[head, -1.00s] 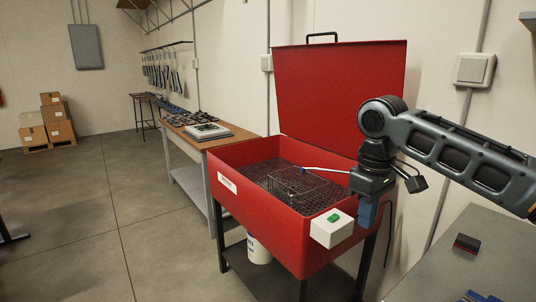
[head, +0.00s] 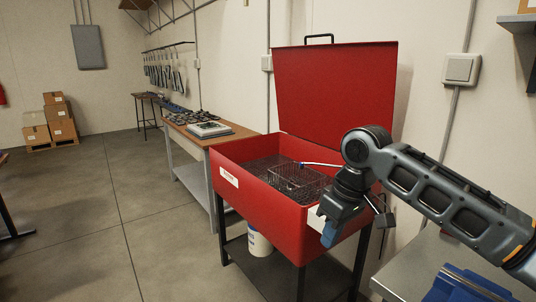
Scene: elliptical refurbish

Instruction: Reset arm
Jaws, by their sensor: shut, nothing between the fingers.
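My arm reaches in from the right in the head view, and my gripper (head: 330,236) points downward with its blue fingers shut and empty. It hangs in front of the right front corner of a red parts washer (head: 262,207), whose lid (head: 335,95) stands open. The gripper hides most of the white box (head: 313,218) on the washer's front. I cannot tell whether the gripper touches it.
A wire basket (head: 298,183) lies inside the washer, with a thin blue-and-white tool (head: 318,164) by it. A grey table (head: 402,272) with a blue object (head: 468,286) stands at the lower right. A wooden-topped workbench (head: 196,140) is beyond the washer. The floor (head: 75,215) at left is clear.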

